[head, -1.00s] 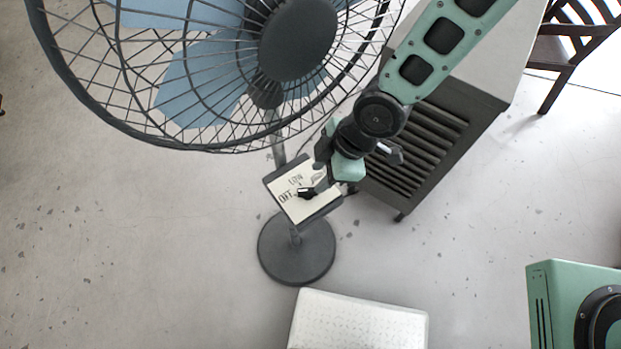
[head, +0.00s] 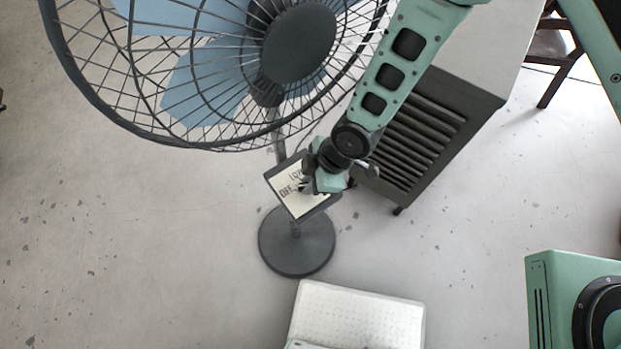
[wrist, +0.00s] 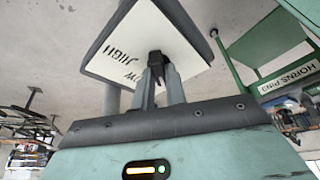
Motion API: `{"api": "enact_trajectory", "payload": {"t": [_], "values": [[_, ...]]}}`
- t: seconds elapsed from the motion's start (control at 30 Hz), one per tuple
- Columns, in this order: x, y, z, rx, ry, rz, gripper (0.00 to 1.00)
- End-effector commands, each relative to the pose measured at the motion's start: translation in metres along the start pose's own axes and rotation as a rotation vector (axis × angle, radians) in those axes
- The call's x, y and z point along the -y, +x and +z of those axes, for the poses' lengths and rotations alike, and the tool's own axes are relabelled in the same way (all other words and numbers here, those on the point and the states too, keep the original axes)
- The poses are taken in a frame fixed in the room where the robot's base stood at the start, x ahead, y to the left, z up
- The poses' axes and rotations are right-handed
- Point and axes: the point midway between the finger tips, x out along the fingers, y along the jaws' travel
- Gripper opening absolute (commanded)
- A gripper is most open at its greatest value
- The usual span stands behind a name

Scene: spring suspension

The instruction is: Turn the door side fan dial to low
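The fan's dial panel (head: 286,197) is a pale plate in a dark frame on the fan stand, below the fan cage (head: 190,140). In the head view, part of "LOW" and "OFF" can be read on it. My gripper (head: 310,187) is over the panel's right part and hides most of the dial there. In the wrist view, the panel (wrist: 120,55) shows "HIGH" and part of another word. The dark dial (wrist: 155,62) stands between my two fingertips (wrist: 160,75). I cannot tell whether they press on it, or where the dial points.
The fan's round base (head: 297,250) stands on the floor below the panel. A dark slatted cabinet (head: 425,130) is just right of my gripper. A white perforated box (head: 355,318) and a green machine (head: 560,300) are in front. The floor at left is clear.

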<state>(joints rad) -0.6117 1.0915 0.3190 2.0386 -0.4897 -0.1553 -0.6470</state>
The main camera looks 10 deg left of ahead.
Motion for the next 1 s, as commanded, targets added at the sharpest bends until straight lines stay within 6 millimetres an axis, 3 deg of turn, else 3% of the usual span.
{"api": "enact_trajectory", "payload": {"t": [0.47,1.0], "values": [[0.0008,0.0024,0.0007,0.000,0.073,0.033,0.00],[0.0036,0.0038,-0.0007,-0.002,0.500,0.211,0.00]]}}
